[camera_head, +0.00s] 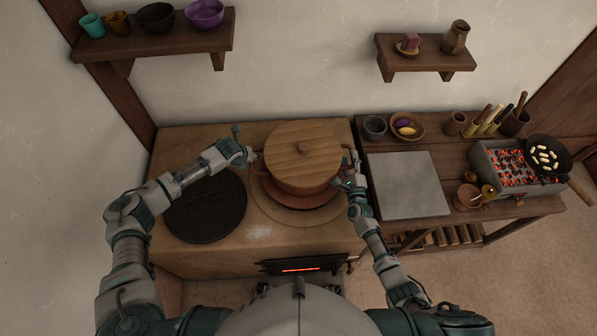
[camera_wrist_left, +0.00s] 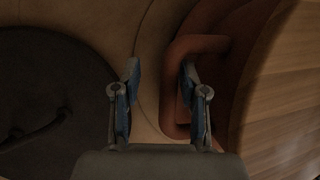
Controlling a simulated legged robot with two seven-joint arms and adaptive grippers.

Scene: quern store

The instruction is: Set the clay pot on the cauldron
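A large round vessel with a pale wooden lid (camera_head: 303,150) sits on the stove; its reddish-brown handles resemble the clay pot's. In the head view my left gripper (camera_head: 248,156) is at the vessel's left side. My right gripper (camera_head: 347,180) is by its right handle; its fingers are too small to read. I cannot clearly identify a separate cauldron.
A dark round plate (camera_wrist_left: 45,90) lies on the stove (camera_head: 180,145), left of the vessel. To the right, a bench holds a grey slab (camera_head: 408,185), small bowls, tool pots and a glowing brazier (camera_head: 510,165) with a pan (camera_head: 546,158). Two shelves hang above.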

